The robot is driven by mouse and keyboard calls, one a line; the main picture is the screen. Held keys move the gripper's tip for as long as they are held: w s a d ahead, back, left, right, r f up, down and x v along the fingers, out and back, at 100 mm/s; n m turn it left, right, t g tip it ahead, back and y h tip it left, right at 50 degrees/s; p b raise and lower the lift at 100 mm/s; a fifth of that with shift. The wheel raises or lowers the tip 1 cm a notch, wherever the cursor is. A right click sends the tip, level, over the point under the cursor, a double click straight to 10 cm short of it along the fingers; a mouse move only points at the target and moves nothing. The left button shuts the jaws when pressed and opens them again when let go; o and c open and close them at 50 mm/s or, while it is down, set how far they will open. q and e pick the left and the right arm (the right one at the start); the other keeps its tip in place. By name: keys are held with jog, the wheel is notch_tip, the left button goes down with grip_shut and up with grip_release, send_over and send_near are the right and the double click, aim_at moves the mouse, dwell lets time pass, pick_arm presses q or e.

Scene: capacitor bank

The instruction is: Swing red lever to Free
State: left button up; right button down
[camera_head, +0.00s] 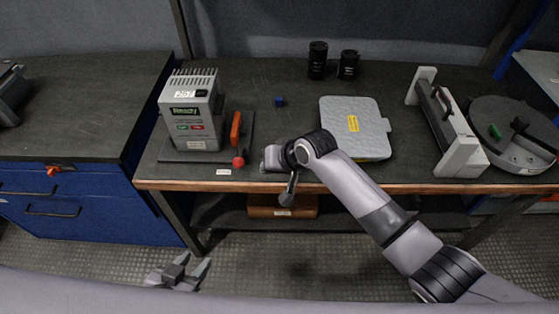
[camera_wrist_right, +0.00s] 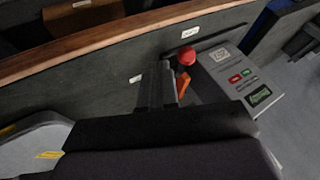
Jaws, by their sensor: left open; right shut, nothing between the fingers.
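The red lever (camera_head: 238,160) shows as a red ball knob at the front right of the grey unit (camera_head: 190,120), beside an upright orange handle (camera_head: 236,130). The knob also shows in the right wrist view (camera_wrist_right: 187,54), next to the orange handle (camera_wrist_right: 184,84). My right gripper (camera_head: 267,158) is shut and empty, just right of the knob with a small apparent gap. Its dark fingers (camera_wrist_right: 160,84) show near the orange handle in the wrist view. The lever's shaft is hard to make out. My left gripper (camera_head: 178,272) is open and empty, low in front of the bench.
A white label (camera_head: 223,171) lies at the bench's front edge. A small blue block (camera_head: 280,101), a grey padded case (camera_head: 355,128) and two black cylinders (camera_head: 318,60) are on the bench. A grey-white frame (camera_head: 447,120) and a round tray (camera_head: 515,150) stand to the right.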

jog(key=v, duration=0.6)
jog(key=shift+s+a, duration=0.2)
jog(key=shift+s, duration=0.3)
jog(key=shift+r, duration=0.1)
jog(key=s+d+f+m+t, duration=0.1)
jog(key=s+d+f+t, duration=0.3)
jog(key=s+d+f, duration=0.55)
jog(key=s+d+f+n+t+h, duration=0.1)
jog(key=s+d+f+t+h, duration=0.1)
jog(key=s+d, duration=0.7)
jog(key=d+h, duration=0.1)
jog(key=d, duration=0.3)
jog(key=shift+s+d+f+n+h, duration=0.25)
jog(key=shift+d+n+h, duration=0.05)
jog(key=shift+d+h, duration=0.1)
